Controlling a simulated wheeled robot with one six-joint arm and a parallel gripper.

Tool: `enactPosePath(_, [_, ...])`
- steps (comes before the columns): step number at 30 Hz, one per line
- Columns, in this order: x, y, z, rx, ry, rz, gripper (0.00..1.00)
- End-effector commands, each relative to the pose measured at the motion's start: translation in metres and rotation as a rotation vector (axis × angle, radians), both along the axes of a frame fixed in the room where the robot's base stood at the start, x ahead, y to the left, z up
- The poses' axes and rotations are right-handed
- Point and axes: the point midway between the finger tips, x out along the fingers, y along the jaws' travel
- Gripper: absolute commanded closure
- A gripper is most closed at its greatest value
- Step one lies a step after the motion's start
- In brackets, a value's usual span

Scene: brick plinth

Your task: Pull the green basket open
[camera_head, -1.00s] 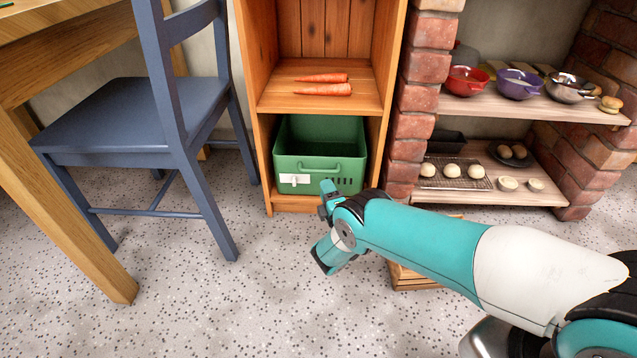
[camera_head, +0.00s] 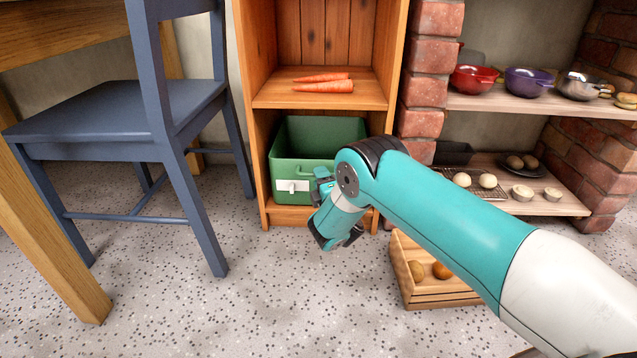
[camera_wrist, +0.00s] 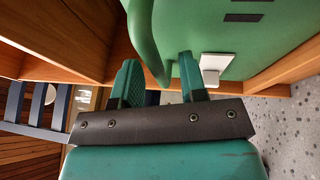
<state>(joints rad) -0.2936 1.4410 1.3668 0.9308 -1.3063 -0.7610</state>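The green basket (camera_head: 300,150) sits in the lower compartment of a wooden shelf unit. A white label is on its front, and my arm hides its right front. In the wrist view the basket's front (camera_wrist: 240,40) fills the upper right, and its curved handle (camera_wrist: 145,35) reaches down between my fingers. My gripper (camera_wrist: 158,60) is open, with one finger on each side of the handle. I cannot tell whether either finger touches it. In the head view the gripper is close in front of the basket, partly hidden by my own arm.
Carrots (camera_head: 323,84) lie on the shelf above the basket. A blue chair (camera_head: 150,120) stands left of the shelf unit. A wooden crate (camera_head: 435,290) with round items is on the floor to the right, under my arm. Speckled floor is free in front.

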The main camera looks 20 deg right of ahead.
Motion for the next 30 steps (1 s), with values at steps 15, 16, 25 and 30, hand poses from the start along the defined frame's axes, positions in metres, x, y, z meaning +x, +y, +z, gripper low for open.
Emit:
enactPosePath(15, [0.016, 0.003, 0.005, -0.003, -0.003, 0.005, 0.61])
enactPosePath(16, [0.016, 0.003, 0.005, -0.003, -0.003, 0.005, 0.61])
enactPosePath(25, [0.015, 0.003, 0.005, -0.003, -0.003, 0.005, 1.0])
enactPosePath(30, [0.016, 0.002, 0.005, -0.003, -0.002, 0.004, 1.0])
